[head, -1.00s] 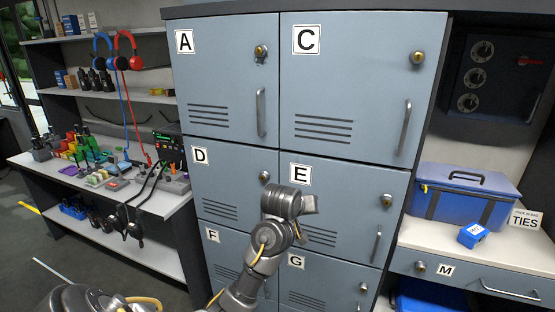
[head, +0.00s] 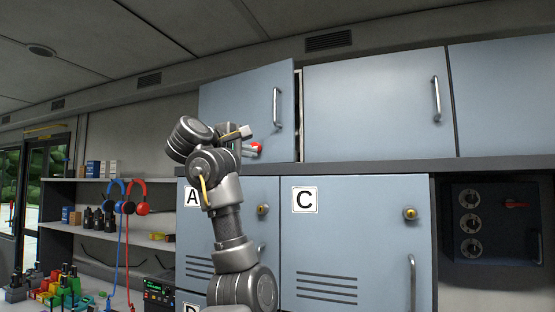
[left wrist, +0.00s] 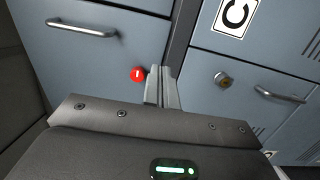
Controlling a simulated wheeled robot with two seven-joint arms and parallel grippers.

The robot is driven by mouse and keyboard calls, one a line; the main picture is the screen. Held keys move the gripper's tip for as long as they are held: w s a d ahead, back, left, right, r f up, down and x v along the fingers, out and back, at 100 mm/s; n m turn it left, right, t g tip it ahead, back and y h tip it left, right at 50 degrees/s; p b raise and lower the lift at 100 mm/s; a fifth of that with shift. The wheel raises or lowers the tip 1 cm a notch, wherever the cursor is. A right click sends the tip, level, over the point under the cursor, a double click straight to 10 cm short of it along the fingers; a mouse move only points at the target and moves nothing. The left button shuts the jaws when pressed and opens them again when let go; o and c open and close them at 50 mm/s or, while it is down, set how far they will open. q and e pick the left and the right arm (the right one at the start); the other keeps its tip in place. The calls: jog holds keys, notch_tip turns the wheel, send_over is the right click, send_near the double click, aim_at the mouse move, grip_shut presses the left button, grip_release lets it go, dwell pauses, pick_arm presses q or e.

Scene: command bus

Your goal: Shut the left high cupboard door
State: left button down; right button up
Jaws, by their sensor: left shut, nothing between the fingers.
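The left high cupboard door (head: 237,95) is blue-grey with an upright handle (head: 277,108) near its right edge. It stands slightly ajar, with a narrow dark gap along its right edge. My left gripper (head: 249,142) is raised in front of the door's lower part, below and left of the handle. In the left wrist view its fingers (left wrist: 162,88) are together and empty, before the door's (left wrist: 105,50) lower edge. I cannot tell whether they touch the door. A small red round thing (left wrist: 137,74) shows beside the fingertips. My right gripper is out of view.
Two more high cupboard doors (head: 375,105) to the right look closed. A dark ledge runs below them. Lockers A and C (head: 340,240) are under it, with knobs and handles sticking out. Shelves with headsets (head: 128,207) stand at the left.

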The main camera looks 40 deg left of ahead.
aim_at(282, 158)
pick_arm(q)
jog(key=w+p, duration=0.2)
jog(key=w, duration=0.2)
jog(key=w+a+p, duration=0.1)
jog(key=w+p, duration=0.2)
jog(key=w, duration=0.1)
jog(key=w+a+p, duration=0.1)
jog(key=w+p, duration=0.1)
jog(key=w, duration=0.2)
jog(key=shift+w+r, duration=0.1)
jog(key=shift+w, duration=0.3)
jog(key=shift+w+a+p, duration=0.1)
jog(key=shift+w+p, duration=0.3)
jog(key=shift+w, duration=0.2)
jog(key=shift+f, duration=0.2)
